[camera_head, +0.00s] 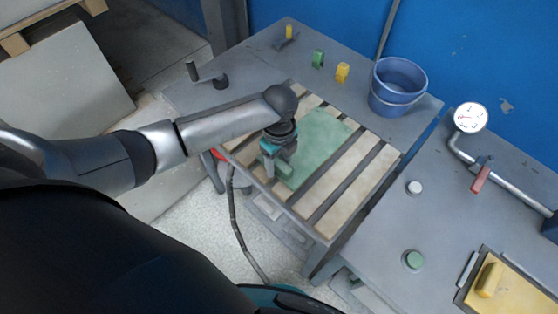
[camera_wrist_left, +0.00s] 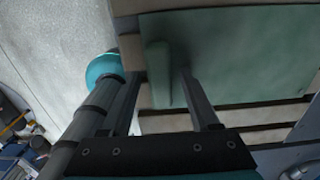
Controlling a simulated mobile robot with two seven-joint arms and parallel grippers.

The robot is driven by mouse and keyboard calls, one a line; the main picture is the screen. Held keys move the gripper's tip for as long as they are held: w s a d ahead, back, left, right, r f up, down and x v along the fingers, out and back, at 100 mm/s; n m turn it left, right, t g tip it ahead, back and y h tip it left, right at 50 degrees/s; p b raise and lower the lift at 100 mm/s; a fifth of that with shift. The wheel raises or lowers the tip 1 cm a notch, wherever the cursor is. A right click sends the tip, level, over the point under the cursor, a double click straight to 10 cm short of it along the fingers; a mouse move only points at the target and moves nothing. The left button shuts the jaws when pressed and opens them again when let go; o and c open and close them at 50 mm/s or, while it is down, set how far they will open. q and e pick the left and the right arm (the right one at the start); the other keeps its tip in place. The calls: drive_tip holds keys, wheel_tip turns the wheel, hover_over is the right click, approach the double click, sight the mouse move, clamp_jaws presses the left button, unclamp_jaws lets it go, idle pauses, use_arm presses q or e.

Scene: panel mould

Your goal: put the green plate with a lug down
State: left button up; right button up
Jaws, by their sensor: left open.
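The green plate (camera_head: 318,140) lies flat on the wooden slats of the table. In the left wrist view the plate (camera_wrist_left: 240,55) fills the upper right, with its raised green lug (camera_wrist_left: 158,75) near its left edge. My left gripper (camera_head: 275,170) is over the plate's near-left part and hides some of it in the head view. In the left wrist view my left gripper (camera_wrist_left: 162,85) is open, with one finger on each side of the lug. Whether a finger touches the lug cannot be told. My right gripper is not in view.
Blue buckets (camera_head: 396,95), a yellow block (camera_head: 342,72) and a green block (camera_head: 318,60) stand at the table's back. A crank handle (camera_head: 207,76) is at its left corner. The grey bench (camera_head: 440,215) at right carries a gauge (camera_head: 470,117). Slats right of the plate are bare.

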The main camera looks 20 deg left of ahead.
use_arm(q)
wheel_tip(320, 180, up, 12)
drive_tip(key=p, duration=0.2)
drive_tip(key=shift+f, duration=0.2)
